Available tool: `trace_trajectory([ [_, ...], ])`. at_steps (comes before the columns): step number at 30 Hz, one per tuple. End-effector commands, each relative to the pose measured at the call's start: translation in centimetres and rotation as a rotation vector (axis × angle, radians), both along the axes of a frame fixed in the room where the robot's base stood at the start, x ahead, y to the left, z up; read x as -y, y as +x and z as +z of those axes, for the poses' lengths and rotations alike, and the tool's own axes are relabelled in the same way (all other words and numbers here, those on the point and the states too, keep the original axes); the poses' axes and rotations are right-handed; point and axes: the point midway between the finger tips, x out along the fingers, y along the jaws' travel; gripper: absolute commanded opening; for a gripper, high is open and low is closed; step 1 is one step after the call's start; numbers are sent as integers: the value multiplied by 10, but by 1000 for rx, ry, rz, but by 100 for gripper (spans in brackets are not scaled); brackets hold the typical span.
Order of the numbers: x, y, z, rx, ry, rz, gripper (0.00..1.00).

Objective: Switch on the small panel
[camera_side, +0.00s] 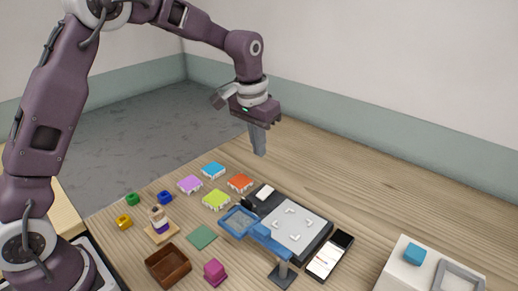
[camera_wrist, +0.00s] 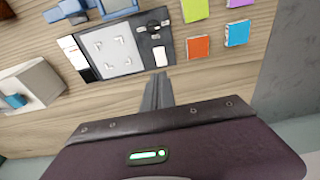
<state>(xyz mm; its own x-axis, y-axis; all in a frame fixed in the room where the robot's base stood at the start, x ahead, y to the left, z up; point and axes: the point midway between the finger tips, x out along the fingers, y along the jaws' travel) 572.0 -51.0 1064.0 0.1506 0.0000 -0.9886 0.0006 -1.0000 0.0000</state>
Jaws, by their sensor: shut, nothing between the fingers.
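The panel is a dark flat board with a light grey plate (camera_side: 295,232) bearing white corner marks. A black strip with a white block (camera_side: 265,192) lies along its far left end. In the wrist view the grey plate (camera_wrist: 108,50) is left of the fingers, and the black strip shows small dark controls (camera_wrist: 154,27) and the white block (camera_wrist: 160,58). I cannot tell which control is the switch. My gripper (camera_side: 259,153) is shut and empty, pointing down above the table beyond the strip; its fingertips (camera_wrist: 159,76) appear just below the white block in the wrist view.
Several coloured tiles (camera_side: 216,200) and a brown tray (camera_side: 168,266) lie left.

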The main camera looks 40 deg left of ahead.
Motion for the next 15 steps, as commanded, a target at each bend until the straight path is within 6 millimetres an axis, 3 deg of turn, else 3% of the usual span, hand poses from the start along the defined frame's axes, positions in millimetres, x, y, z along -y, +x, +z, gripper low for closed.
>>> trace_trajectory([
  [3,0,13,2,7,0,0,0],
  [10,0,13,1,6,0,0,0],
  [15,0,15,-18,3,0,-1,0],
])
